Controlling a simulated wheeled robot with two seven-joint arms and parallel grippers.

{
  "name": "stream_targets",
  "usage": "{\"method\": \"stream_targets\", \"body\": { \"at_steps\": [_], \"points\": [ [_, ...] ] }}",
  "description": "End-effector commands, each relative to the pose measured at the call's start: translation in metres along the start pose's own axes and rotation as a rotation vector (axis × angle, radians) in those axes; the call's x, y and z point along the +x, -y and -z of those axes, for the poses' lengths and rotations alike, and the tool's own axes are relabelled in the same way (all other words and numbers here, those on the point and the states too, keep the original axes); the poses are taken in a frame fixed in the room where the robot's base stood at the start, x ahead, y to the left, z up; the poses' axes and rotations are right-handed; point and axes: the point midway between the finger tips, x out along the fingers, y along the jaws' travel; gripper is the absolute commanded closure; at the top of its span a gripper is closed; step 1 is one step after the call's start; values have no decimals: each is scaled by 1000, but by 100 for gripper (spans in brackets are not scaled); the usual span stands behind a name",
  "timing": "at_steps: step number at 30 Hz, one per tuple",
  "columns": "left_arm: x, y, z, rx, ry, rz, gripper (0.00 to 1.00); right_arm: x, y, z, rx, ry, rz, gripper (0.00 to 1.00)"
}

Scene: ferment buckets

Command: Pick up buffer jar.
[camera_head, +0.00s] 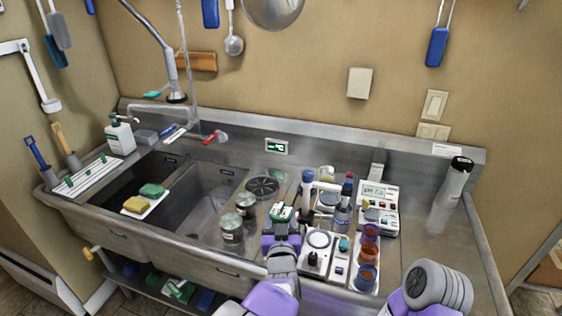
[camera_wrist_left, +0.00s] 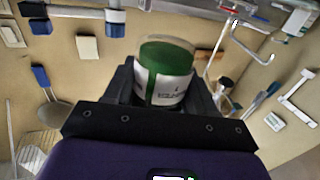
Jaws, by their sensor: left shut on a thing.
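The buffer jar (camera_wrist_left: 165,75) fills the middle of the left wrist view, with a green top and a white label with small dark print. In the head view the jar (camera_head: 281,212) shows as a small green and white shape at the front edge of the sink counter. My left gripper (camera_head: 281,228) is shut on the jar, with dark fingers on both sides of it in the left wrist view (camera_wrist_left: 165,95). Its lower part is hidden by the gripper. My right arm shows at the lower right of the head view, but its gripper is out of sight.
Glass jars (camera_head: 232,228) stand left of the gripper. A stirrer plate (camera_head: 319,240), amber beakers (camera_head: 367,255) and a pH meter (camera_head: 379,195) crowd the counter to the right. The sink basin (camera_head: 195,195) lies left. A steel flask (camera_head: 455,180) stands far right.

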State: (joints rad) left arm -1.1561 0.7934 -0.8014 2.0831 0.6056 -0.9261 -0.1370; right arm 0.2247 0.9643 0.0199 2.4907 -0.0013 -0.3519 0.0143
Motion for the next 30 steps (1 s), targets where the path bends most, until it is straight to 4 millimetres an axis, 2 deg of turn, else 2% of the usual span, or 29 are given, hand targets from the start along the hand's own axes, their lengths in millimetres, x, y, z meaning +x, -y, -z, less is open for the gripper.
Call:
{"method": "stream_targets", "body": {
  "at_steps": [2, 5, 12, 18, 24, 30],
  "points": [
    [1, 6, 0, 0, 0, 4, 100, 0, 0, 0, 0, 0, 0, 100],
    [4, 25, -8, -1, 3, 16, 100, 0, 0, 0, 0, 0, 0, 100],
    [4, 105, -42, -2, 5, 27, 100, 0, 0, 0, 0, 0, 0, 100],
    [-11, 152, -64, -2, 3, 0, 100, 0, 0, 0, 0, 0, 0, 100],
    [-22, 171, -72, -2, -2, -21, 100, 0, 0, 0, 0, 0, 0, 100],
    [-22, 170, -72, -1, -4, -26, 100, 0, 0, 0, 0, 0, 0, 100]
  ]
}}
